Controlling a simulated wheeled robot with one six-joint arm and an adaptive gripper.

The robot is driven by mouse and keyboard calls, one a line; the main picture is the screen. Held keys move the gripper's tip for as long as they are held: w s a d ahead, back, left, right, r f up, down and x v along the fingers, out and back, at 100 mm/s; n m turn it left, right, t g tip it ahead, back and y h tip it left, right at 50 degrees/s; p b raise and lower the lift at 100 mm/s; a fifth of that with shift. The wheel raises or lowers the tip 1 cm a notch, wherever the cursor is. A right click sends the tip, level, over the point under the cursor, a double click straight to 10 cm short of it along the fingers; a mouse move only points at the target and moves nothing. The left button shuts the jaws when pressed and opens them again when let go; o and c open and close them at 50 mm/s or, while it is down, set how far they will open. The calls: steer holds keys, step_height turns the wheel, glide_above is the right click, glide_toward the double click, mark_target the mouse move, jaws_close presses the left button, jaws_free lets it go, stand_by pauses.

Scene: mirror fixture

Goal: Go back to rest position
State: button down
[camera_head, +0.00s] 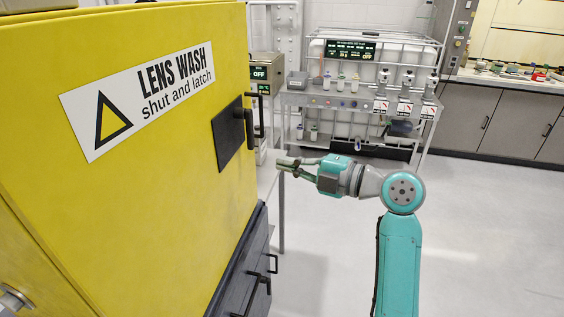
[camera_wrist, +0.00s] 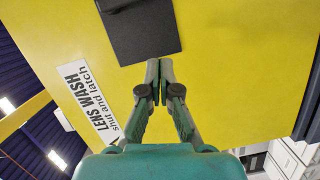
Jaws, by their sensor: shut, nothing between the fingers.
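My gripper (camera_head: 284,164) is at the end of my teal arm, held out toward the left in the head view. In the wrist view my gripper (camera_wrist: 159,64) has its fingertips together with nothing between them. It points toward the yellow lens wash door (camera_head: 170,190), near the dark plate (camera_head: 234,133) with a black handle (camera_head: 257,118). In the head view the gripper is below and right of the handle. In the wrist view the dark plate (camera_wrist: 141,30) lies just beyond the fingertips. I cannot tell the exact gap to it.
A dark drawer cabinet (camera_head: 243,270) stands below the yellow door. A grey cart (camera_head: 350,101) with bottles stands behind my arm, in front of a caged white tank. Grey cabinets (camera_head: 495,120) line the back right. The floor (camera_head: 480,230) at right is clear.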

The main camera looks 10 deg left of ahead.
steer(key=s+d+f+m+t+h, duration=0.4)
steer(key=f+m, duration=0.3)
steer(key=f, duration=0.4)
steer(key=s+d+f+m+t+h, duration=0.2)
steer(key=s+d+f+m, duration=0.4)
steer(key=f, duration=0.5)
steer(key=s+d+f+m+t+h, duration=0.35)
steer(key=d+f+m, duration=0.3)
steer(key=f, duration=0.45)
steer(key=s+d+f+m+h, duration=0.2)
steer(key=s+d+m+h, duration=0.15)
steer(key=s, duration=0.55)
steer(key=s+d+f+m+h, duration=0.25)
steer(key=s+d, duration=0.25)
steer(key=s, duration=0.4)
steer(key=s+d+r+m, duration=0.1)
steer(key=s+r, duration=0.3)
steer(key=s, duration=0.4)
steer(key=s+d+r+m+h, duration=0.1)
steer(key=s+r+m, duration=0.3)
steer(key=s, duration=0.5)
steer(key=shift+s+d, duration=0.2)
steer(key=shift+d, duration=0.3)
